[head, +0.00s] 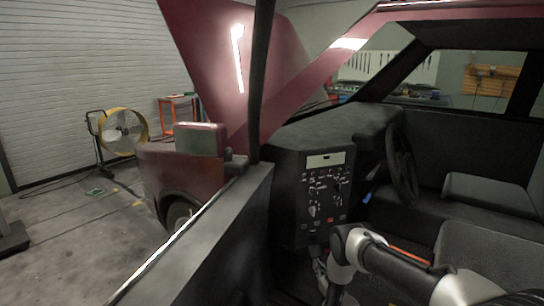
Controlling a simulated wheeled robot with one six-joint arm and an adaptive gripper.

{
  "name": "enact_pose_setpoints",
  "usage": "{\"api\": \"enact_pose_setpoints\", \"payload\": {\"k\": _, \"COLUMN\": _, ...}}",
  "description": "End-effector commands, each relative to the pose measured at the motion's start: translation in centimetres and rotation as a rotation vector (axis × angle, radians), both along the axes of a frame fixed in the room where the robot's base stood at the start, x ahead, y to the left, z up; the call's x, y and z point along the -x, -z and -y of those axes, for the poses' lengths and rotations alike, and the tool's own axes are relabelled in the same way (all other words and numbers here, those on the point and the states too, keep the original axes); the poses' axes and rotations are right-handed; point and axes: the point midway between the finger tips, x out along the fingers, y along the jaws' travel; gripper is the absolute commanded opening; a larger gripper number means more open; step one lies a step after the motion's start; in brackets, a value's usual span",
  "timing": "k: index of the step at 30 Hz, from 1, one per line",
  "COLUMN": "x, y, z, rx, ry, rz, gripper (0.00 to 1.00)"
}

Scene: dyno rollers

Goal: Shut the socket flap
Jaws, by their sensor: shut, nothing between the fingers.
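A dark control panel (318,195) with a small display at its top and several knobs and switches faces me in the car cabin. I cannot make out the socket flap among its small parts, nor whether it is open. My arm reaches in from the lower right, below the panel. My gripper (321,266) is shut and empty, small in view near the panel's lower edge and partly hidden by my wrist. I cannot tell whether it touches anything.
The car door (205,245) stands to the left of the panel, with the dark pillar above. A steering wheel (403,165) and dark seats (480,195) lie to the right. A yellow fan (123,131) stands on the open garage floor far left.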

Motion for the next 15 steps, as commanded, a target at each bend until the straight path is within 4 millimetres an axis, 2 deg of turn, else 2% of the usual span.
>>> {"api": "enact_pose_setpoints", "payload": {"k": 7, "x": 0.0, "y": -0.2, "z": 0.0, "rx": 0.000, "ry": 0.000, "rz": 0.000, "gripper": 0.00}}
{"api": "enact_pose_setpoints", "payload": {"k": 15, "x": -0.1, "y": -1.5, "z": 0.0, "rx": 0.000, "ry": -0.001, "rz": 0.003, "gripper": 0.00}}
